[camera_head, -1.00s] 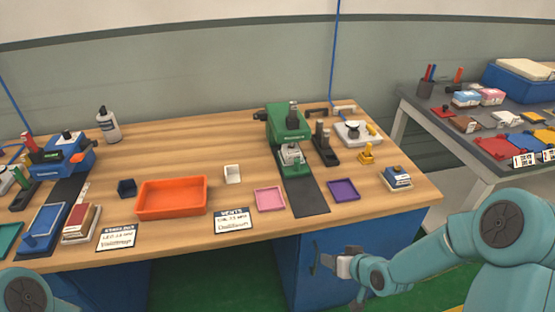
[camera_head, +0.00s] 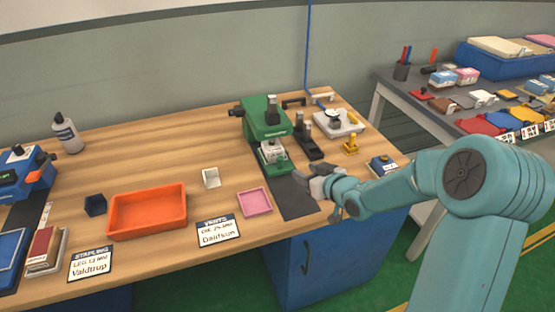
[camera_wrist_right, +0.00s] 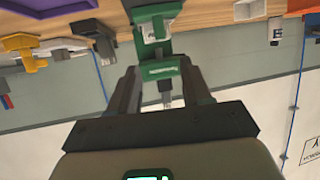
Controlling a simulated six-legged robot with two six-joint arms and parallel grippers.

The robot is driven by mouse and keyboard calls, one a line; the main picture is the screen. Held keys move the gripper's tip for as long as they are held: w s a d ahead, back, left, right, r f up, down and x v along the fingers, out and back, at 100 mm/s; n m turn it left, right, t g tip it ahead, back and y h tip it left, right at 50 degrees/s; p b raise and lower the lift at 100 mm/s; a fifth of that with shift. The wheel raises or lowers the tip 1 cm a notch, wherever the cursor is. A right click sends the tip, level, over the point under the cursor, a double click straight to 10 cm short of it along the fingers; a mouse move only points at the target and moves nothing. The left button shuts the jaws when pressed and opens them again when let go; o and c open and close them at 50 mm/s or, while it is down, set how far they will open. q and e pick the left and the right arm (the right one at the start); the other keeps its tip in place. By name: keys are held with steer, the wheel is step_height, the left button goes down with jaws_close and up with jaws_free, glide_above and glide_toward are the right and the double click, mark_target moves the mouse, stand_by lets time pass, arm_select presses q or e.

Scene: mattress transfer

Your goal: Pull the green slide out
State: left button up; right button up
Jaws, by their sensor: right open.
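The green machine (camera_head: 262,120) stands towards the back right of the wooden table. Its low green slide (camera_head: 276,168) sticks out at the front, with a pale block (camera_head: 270,151) on it. My right gripper (camera_head: 304,178) is in front of the machine and to the right of the slide, over the dark mat. In the right wrist view, which is upside down, the green machine (camera_wrist_right: 163,72) shows between the two fingers (camera_wrist_right: 158,90). My left gripper is out of view.
A pink tray (camera_head: 254,202) and an orange bin (camera_head: 147,211) lie left of the mat (camera_head: 294,203). A black stapler-like tool (camera_head: 308,138), a yellow piece (camera_head: 350,146) and a white device (camera_head: 338,122) stand to the right. A second table is farther right.

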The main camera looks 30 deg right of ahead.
mark_target(282, 161)
steer(key=p+x, duration=0.1)
steer(key=x, duration=1.2)
steer(key=shift+w+f, duration=0.25)
steer(key=shift+w, duration=0.05)
jaws_close()
